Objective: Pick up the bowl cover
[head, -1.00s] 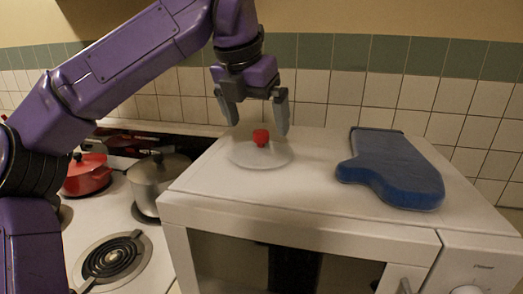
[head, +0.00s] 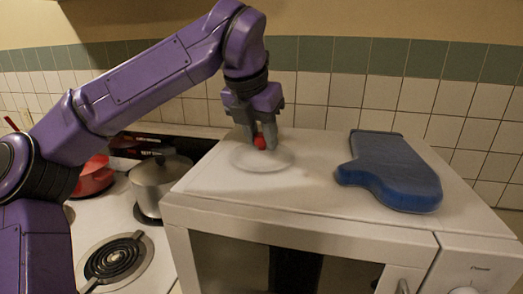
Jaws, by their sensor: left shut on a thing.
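The bowl cover (head: 252,160) is a pale, translucent disc with a red knob (head: 260,142) on top. It lies on or just above the top of the white microwave (head: 300,200), toward its back left; I cannot tell if it touches. My left gripper (head: 260,138) comes down from above and is shut on the red knob between its two fingers. The fingers hide part of the knob. My right gripper is not in view.
A blue oven mitt (head: 392,172) lies on the microwave's right side. Left of the microwave is a white stove with a metal pot (head: 160,182), a red pot (head: 93,178) and a coil burner (head: 114,258). A tiled wall stands behind.

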